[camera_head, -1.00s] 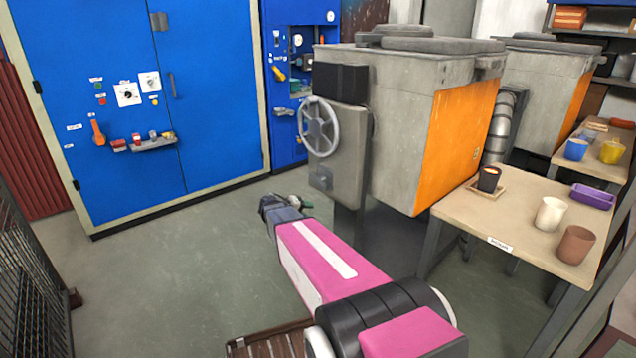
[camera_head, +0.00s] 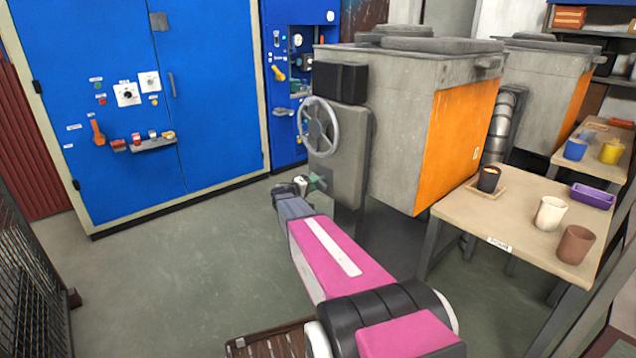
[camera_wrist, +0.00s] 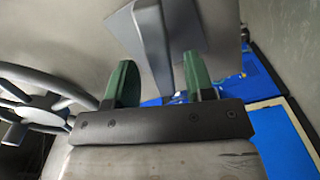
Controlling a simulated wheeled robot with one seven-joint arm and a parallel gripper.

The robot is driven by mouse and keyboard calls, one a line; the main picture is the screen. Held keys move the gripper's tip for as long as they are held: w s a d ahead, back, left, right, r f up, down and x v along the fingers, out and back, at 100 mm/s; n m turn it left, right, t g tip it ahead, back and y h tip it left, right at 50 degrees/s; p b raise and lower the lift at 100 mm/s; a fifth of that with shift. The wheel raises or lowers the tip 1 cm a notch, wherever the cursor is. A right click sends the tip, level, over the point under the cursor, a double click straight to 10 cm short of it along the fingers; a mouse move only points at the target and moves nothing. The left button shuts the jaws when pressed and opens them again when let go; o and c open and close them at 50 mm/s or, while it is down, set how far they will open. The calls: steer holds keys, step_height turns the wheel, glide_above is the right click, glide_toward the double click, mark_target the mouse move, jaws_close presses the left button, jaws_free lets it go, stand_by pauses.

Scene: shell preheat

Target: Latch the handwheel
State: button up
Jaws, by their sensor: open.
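The grey spoked handwheel (camera_head: 319,126) is on the front of a grey housing below a black box. It also shows at the left of the wrist view (camera_wrist: 40,97). My gripper (camera_head: 314,182) is just below the wheel, at the housing's lower front. In the wrist view my two green fingers (camera_wrist: 160,82) are spread apart, with nothing gripped. A grey latch lever (camera_wrist: 153,38) on a square plate shows ahead of them, its lower end appearing in the gap. I cannot tell whether it is between the fingers or beyond them. In the head view my gripper hides the latch.
The big grey tank (camera_head: 400,135) with an orange side stands right of the housing. A table (camera_head: 460,212) with cups is at the right. Blue cabinets (camera_head: 215,120) stand behind at the left. The green floor (camera_head: 180,270) at the left is clear.

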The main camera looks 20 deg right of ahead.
steer(key=shift+x, duration=1.55)
jaws_close()
steer(key=shift+n, duration=1.9)
jaws_free()
